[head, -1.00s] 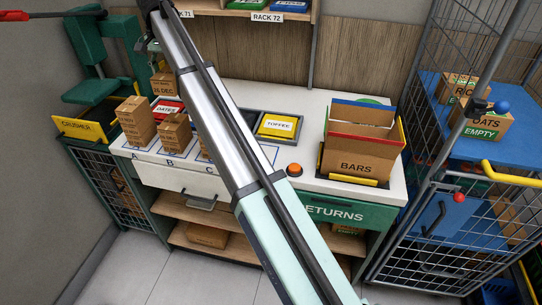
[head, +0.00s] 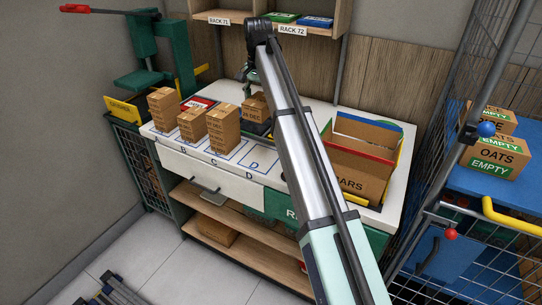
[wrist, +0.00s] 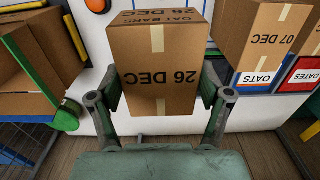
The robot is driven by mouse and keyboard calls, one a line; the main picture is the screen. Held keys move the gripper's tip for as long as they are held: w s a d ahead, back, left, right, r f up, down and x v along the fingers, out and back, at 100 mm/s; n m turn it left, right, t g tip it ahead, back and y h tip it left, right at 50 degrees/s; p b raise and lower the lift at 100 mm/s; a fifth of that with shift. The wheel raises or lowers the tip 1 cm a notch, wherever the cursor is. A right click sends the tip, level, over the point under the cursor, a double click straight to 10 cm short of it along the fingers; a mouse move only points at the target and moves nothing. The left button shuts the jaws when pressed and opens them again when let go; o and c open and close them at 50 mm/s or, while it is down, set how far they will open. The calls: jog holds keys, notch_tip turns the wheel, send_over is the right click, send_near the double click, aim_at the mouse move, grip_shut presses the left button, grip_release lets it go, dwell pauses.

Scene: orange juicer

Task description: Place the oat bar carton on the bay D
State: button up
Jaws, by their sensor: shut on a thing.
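The oat bar carton, a brown box reading "26 DEC", is in the wrist view (wrist: 158,70) between the two fingers of my gripper (wrist: 160,100). In the head view the carton (head: 255,105) hangs under my gripper (head: 251,80), over the back of the counter near the toffee tray. My gripper is shut on its sides. Bay D (head: 262,161) is an empty blue outline on the white counter, in front of and slightly right of the carton. My arm hides part of the counter right of it.
Cartons stand on bay A (head: 162,101), bay B (head: 192,124) and bay C (head: 222,130), left of bay D. A large open BARS box (head: 352,165) stands on the right. Rack shelves (head: 270,30) hang behind.

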notch_tip(320, 180, down, 19)
jog(key=p, duration=0.3)
jog(key=shift+a+p, duration=0.1)
jog(key=shift+p, duration=0.3)
jog(key=shift+f, duration=0.2)
jog(key=o, duration=1.2)
jog(key=shift+o, duration=0.2)
jog(key=shift+r, duration=0.15)
notch_tip(320, 180, up, 12)
jog(key=b, duration=0.2)
